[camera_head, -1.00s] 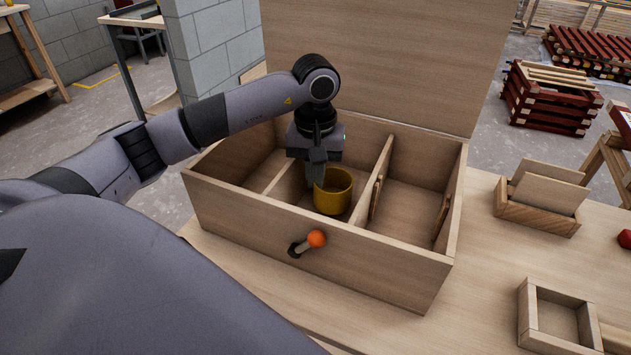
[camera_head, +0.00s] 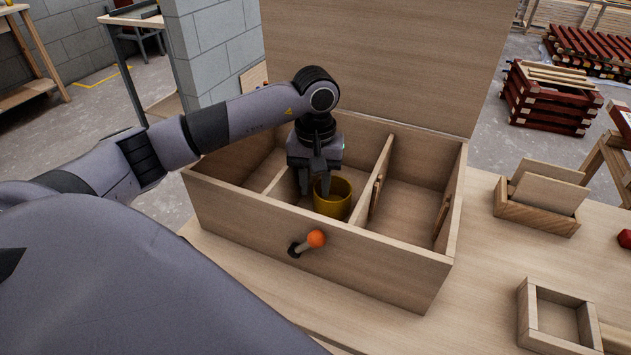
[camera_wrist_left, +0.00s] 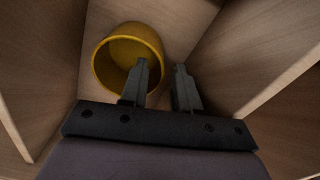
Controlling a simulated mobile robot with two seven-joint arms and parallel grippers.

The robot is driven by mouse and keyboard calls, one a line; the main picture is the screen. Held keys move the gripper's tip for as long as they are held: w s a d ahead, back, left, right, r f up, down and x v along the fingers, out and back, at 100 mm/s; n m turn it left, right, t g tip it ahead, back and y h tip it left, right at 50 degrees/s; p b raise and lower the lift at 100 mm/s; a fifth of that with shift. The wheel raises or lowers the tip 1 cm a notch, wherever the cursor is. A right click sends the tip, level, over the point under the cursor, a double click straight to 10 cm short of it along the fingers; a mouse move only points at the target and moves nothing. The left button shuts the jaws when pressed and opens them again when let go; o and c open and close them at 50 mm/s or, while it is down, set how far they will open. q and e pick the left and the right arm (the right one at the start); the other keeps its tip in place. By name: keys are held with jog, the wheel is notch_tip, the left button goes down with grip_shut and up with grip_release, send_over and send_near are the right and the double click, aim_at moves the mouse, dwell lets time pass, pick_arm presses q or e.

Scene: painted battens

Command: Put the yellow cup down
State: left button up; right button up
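The yellow cup (camera_head: 333,199) stands upright in the middle compartment of the wooden chest (camera_head: 320,262), near its front wall. Its near side is partly hidden by that wall. My left gripper (camera_head: 315,181) points down over the cup's left side with its fingers apart. In the left wrist view the cup (camera_wrist_left: 128,58) shows its open mouth. There one finger of my left gripper (camera_wrist_left: 162,82) overlaps the cup's opening and the other is outside, with a clear gap between them. I cannot tell whether a finger touches the wall. My right gripper is not in view.
The chest's raised lid (camera_head: 385,60) stands behind. Dividers (camera_head: 372,180) bound the compartment closely. An orange-tipped knob (camera_head: 316,239) sticks out in front. On the table to the right are a holder with boards (camera_head: 537,215) and a small open wooden box (camera_head: 555,310).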

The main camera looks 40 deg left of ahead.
pick_arm(q)
notch_tip(320, 180, up, 12)
dwell(0.4)
dwell(0.5)
